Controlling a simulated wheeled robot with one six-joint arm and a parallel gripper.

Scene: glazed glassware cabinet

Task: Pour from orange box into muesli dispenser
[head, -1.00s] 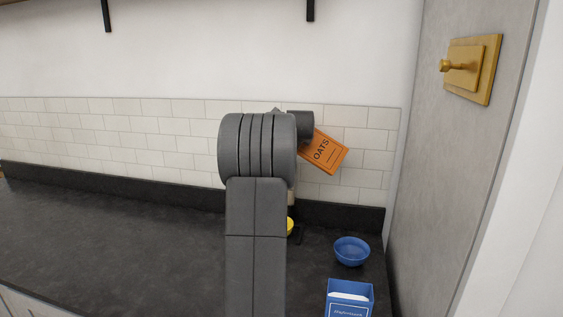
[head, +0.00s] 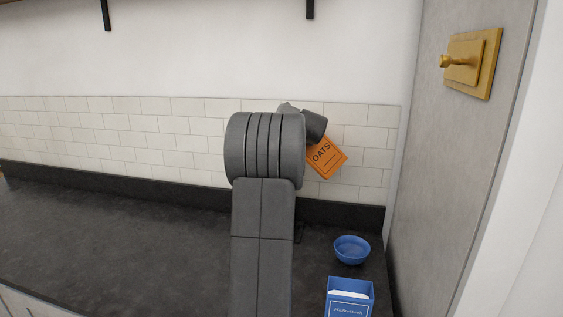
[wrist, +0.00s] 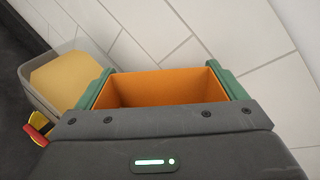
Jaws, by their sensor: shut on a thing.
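The orange box (head: 326,158), labelled OATS, is held tilted above the counter in the head view. In the wrist view its open top shows the orange inside of the box (wrist: 160,88); I see no contents in the visible part. My gripper (wrist: 163,84) is shut on the box, with a green fingertip on either side. A clear, grey-walled container with tan contents (wrist: 62,78) stands left of the box in the wrist view, apparently the muesli dispenser. In the head view my arm hides that container.
A blue bowl (head: 352,249) and a blue open box (head: 349,296) stand at the counter's right. A red and yellow object (wrist: 38,128) is partly hidden in the wrist view. The tiled wall is close behind. The dark counter (head: 110,240) is clear on the left.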

